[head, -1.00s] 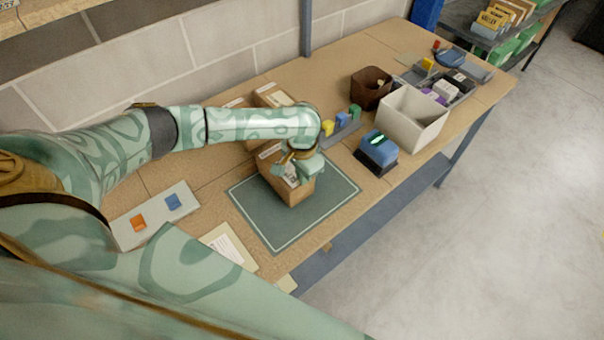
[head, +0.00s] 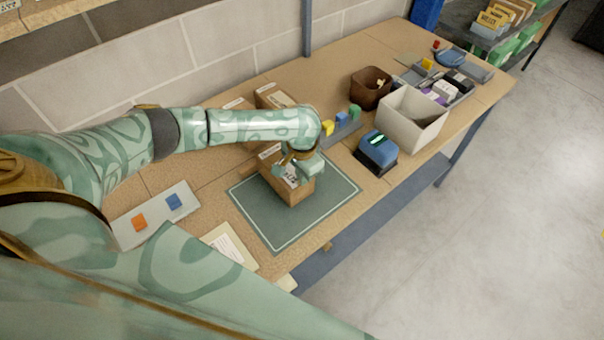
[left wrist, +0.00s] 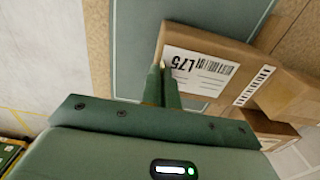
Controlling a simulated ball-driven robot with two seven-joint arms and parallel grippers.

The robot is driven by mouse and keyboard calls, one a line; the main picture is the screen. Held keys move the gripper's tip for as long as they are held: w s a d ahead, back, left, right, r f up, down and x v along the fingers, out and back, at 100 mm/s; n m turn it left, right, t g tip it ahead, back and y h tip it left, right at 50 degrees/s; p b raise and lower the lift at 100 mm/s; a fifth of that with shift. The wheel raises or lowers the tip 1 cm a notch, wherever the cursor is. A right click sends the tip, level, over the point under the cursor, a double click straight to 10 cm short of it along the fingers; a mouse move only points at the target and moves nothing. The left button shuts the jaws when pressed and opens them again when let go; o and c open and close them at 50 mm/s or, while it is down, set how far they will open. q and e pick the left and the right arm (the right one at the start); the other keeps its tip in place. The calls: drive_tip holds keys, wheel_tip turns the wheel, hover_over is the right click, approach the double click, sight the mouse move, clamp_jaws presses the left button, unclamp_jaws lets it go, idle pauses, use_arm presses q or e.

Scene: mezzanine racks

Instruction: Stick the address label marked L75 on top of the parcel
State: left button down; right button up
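The parcel (head: 288,188) is a brown box on the dark green mat (head: 262,226). The white address label marked L75 (left wrist: 200,70) shows flat over the parcel's top (left wrist: 233,52) in the left wrist view, its print upside down. I cannot tell whether it is fully pressed down. My left gripper (head: 294,172) is over the parcel from above. In the left wrist view its fingers (left wrist: 161,72) are close together at the label's left edge and appear shut on it. My right gripper is not in view.
A white bin (head: 412,122), a brown bin (head: 370,88) and a blue device (head: 377,152) stand right of the mat. More boxes (head: 272,95) stand behind the parcel. A pale plate (head: 152,222) with an orange and a blue block lies at the left. The mat's right part is clear.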

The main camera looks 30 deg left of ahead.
use_arm(q)
drive_tip(key=shift+s+f, duration=0.1)
drive_tip(key=shift+f, duration=0.05)
idle(0.5)
drive_tip(key=c, duration=1.6)
unclamp_jaws()
drive_tip(key=shift+o, duration=1.4)
drive_tip(key=shift+p, duration=0.35)
